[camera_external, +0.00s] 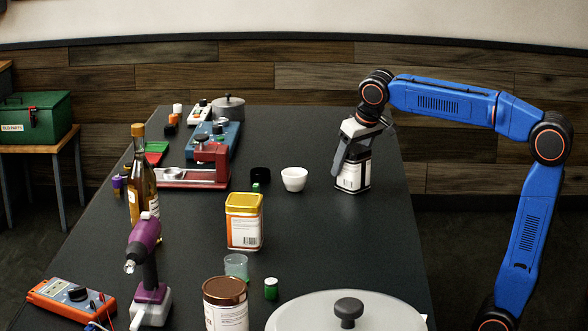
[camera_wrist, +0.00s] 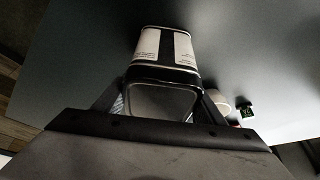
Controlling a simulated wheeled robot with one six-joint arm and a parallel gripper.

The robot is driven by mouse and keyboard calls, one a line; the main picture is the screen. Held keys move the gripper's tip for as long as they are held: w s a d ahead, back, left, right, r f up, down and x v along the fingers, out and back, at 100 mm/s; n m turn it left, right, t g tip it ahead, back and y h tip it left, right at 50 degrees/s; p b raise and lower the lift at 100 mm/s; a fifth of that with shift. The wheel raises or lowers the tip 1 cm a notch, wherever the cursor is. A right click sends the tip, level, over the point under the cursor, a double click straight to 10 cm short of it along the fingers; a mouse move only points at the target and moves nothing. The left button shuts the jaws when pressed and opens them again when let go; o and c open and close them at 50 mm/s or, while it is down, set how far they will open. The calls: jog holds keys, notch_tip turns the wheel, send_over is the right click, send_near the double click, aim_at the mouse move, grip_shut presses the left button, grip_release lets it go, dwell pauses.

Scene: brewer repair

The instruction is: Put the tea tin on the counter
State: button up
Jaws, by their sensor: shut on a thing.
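The tea tin, a square dark tin with a white label (camera_external: 352,177), is upright at the right side of the dark counter (camera_external: 330,235). My gripper (camera_external: 354,153) comes down from above and is shut on its upper part. In the wrist view my gripper's fingers (camera_wrist: 163,100) lie on both sides of the tin (camera_wrist: 165,48). The tin's base is at or very close to the counter top; I cannot tell whether it touches.
An orange tin with a yellow lid (camera_external: 244,222) is nearer the camera. A red stand (camera_external: 195,178) and bottle (camera_external: 141,190) are farther left. The counter around the held tin is clear.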

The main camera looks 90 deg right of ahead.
jog(key=o, duration=1.2)
jog(key=v, duration=1.2)
jog(key=shift+r, duration=0.1)
jog(key=s+a+f+n+y, duration=0.25)
jog(key=s+a+f, duration=0.2)
jog(key=a, duration=0.35)
jog(key=s+a+f+n+y, duration=0.2)
jog(key=s+a+f+n, duration=0.15)
jog(key=s+a, duration=0.4)
jog(key=s+a+f+n+y, duration=0.25)
jog(key=s+a+f, duration=0.2)
jog(key=a, duration=0.45)
jog(key=s+d+f+h, duration=0.1)
jog(key=f, duration=0.6)
jog(key=s+d+f+t+h, duration=0.1)
jog(key=d+f, duration=0.1)
jog(key=f, duration=0.5)
jog(key=s+d+f+h, duration=0.1)
jog(key=f, duration=0.7)
jog(key=shift+s+d+n+t+h, duration=0.15)
jog(key=shift+d+n+t+h, duration=0.15)
jog(key=shift+d+h, duration=0.1)
